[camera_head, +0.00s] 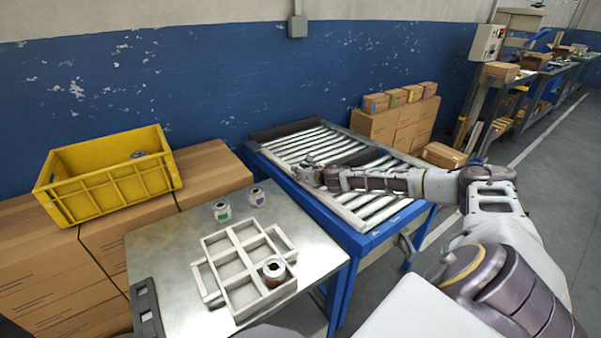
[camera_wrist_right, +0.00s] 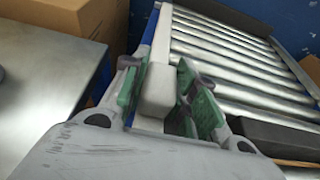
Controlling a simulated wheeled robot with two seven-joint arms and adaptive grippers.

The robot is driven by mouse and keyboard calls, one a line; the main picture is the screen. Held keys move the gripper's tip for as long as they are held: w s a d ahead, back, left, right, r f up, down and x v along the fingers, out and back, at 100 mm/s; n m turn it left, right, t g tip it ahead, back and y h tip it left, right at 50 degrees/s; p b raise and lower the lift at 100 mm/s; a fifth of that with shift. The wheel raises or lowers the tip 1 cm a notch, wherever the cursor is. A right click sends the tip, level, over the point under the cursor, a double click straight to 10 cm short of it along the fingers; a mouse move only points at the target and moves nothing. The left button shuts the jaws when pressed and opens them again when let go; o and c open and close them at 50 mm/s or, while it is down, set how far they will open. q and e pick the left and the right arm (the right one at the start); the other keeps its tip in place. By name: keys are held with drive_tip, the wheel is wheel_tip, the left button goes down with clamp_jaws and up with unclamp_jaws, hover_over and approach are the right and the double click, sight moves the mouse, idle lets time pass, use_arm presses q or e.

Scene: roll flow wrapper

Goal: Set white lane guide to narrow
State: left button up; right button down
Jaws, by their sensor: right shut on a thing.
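The white lane guide shows in the right wrist view as a pale block (camera_wrist_right: 156,92) at the left side of the roller conveyor. My right gripper (camera_wrist_right: 158,100) has its green pads on either side of this block and is shut on it. In the head view my right gripper (camera_head: 310,176) is low over the left part of the conveyor (camera_head: 372,226), and the guide is hard to make out there. A dark bar (camera_head: 357,157) lies across the rollers beyond my right forearm; it also shows in the right wrist view (camera_wrist_right: 275,138). My left gripper is not in view.
Left of the conveyor is a metal table (camera_head: 160,248) with a white divided tray (camera_head: 222,246), a brown-filled jar (camera_head: 274,268) and two small jars (camera_head: 222,210). A yellow crate (camera_head: 110,183) stands on cartons behind. Cartons (camera_head: 398,122) stand behind the conveyor.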

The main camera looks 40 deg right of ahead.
drive_tip(key=shift+s+d, duration=0.15)
drive_tip(key=shift+d, duration=1.05)
drive_tip(key=shift+s+d, duration=0.1)
drive_tip(key=shift+d, duration=1.1)
drive_tip(key=c, duration=1.1)
unclamp_jaws()
drive_tip(key=shift+s, duration=0.2)
